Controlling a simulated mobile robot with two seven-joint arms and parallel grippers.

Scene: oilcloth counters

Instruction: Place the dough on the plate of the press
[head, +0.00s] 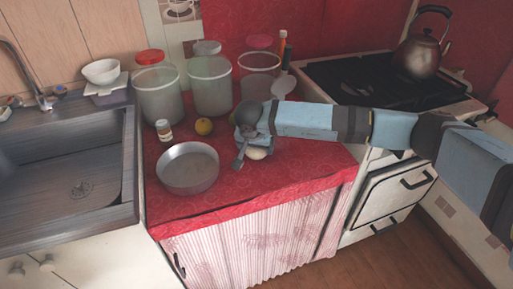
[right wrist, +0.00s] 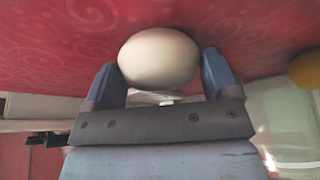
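The dough (right wrist: 158,58) is a smooth, pale, rounded lump between the two blue fingers of my right gripper (right wrist: 161,75) in the right wrist view. Both fingers lie close against its sides. In the head view the dough (head: 257,154) shows just below my right gripper (head: 256,144), over the red counter; whether it touches the cloth is unclear. My left gripper is not in view.
A round metal pan (head: 188,168) stands at the counter's front left. A small bottle (head: 164,130) and a yellow fruit (head: 204,126) are behind it. Several big jars (head: 210,88) line the back. The stove (head: 385,80) is to the right, the sink (head: 75,160) left. The front right counter is clear.

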